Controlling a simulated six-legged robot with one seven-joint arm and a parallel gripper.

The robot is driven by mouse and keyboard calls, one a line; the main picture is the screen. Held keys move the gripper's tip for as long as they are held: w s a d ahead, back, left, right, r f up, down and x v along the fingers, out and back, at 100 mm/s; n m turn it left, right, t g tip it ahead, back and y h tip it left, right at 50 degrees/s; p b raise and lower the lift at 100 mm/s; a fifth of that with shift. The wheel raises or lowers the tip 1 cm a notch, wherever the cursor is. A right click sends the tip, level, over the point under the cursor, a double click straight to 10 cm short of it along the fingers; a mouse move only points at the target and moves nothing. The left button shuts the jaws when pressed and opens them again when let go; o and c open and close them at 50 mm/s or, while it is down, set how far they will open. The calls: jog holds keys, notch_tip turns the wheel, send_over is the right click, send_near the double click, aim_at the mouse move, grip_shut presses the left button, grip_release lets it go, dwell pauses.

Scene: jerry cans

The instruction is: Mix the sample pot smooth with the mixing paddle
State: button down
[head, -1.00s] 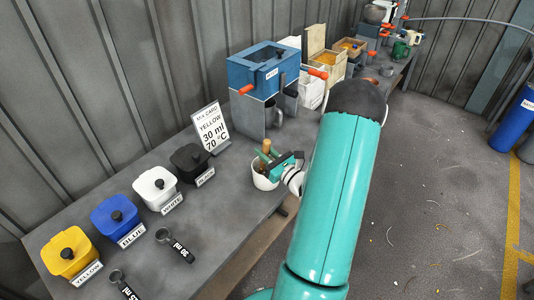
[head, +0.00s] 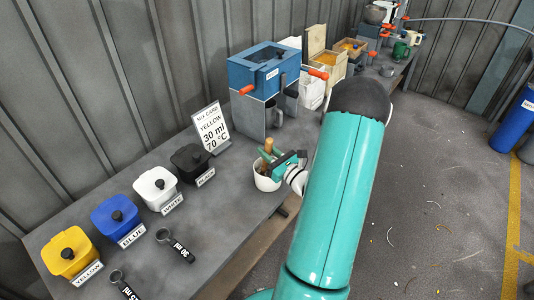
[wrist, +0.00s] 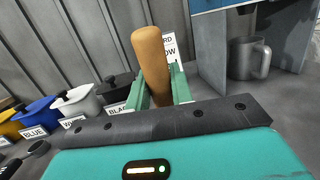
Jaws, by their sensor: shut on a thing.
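The white sample pot (head: 266,182) stands near the bench's front edge in the head view. My gripper (head: 273,160) is over the pot, shut on the wooden handle of the mixing paddle (head: 268,145). The handle stands roughly upright between the green fingers (wrist: 159,95) in the wrist view, where the paddle handle (wrist: 151,55) rises above them. The paddle's lower end is hidden by the pot wall and fingers. The pot's contents cannot be made out.
Yellow (head: 71,255), blue (head: 116,217), white (head: 156,188) and black (head: 191,161) lidded tubs line the bench at left, with two dark scoops (head: 175,245) before them. A mix card (head: 211,128) stands behind. A blue box unit (head: 262,72) and a grey mug (head: 275,114) are beyond the pot.

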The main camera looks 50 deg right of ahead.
aim_at(270, 140)
jog(key=shift+s+r, duration=0.2)
jog(key=shift+r, duration=1.1)
jog(key=shift+s+r, duration=0.2)
jog(key=shift+r, duration=1.15)
jog(key=shift+s+r, duration=0.2)
jog(key=shift+r, duration=1.1)
jog(key=shift+r, duration=2)
